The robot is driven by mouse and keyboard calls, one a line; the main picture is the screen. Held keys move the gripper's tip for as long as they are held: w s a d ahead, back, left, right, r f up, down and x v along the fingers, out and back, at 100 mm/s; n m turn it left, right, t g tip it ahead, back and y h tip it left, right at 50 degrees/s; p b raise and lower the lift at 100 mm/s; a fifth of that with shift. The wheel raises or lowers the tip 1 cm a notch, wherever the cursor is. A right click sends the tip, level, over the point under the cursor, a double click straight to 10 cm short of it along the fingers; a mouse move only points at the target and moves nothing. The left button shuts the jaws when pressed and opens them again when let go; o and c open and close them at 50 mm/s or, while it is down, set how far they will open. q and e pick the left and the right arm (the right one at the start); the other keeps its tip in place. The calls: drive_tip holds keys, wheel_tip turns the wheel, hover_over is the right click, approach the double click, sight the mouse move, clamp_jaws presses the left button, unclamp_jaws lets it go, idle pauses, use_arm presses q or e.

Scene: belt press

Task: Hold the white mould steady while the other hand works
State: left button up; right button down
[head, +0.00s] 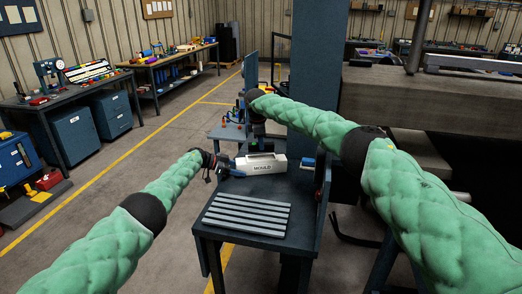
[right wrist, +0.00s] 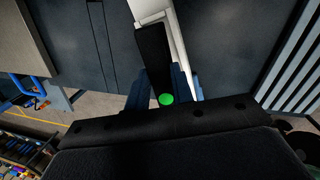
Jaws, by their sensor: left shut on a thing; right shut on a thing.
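The white mould (head: 262,164), a box lettered MOULD, lies near the back of the dark bench. My left gripper (head: 229,164) is shut on its left end. My right gripper (head: 258,141) points down just above and behind the mould's top. In the right wrist view, my right gripper (right wrist: 163,92) is shut on a black bar (right wrist: 153,55) with a green dot near its end. White parts (right wrist: 168,22) lie beyond and beside the bar. Whether the bar touches the mould is hidden in the head view.
The bench (head: 225,239) carries a slatted grey panel (head: 246,214) in front of the mould. A tall blue-grey column (head: 317,70) stands behind it. A small side table (head: 228,132) with coloured items is behind left. Open floor with yellow lines lies to the left.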

wheel_tip(320, 180, up, 6)
drive_tip(key=shift+f, duration=0.1)
use_arm(q)
drive_tip(key=o, duration=1.5)
drive_tip(key=shift+c, duration=0.2)
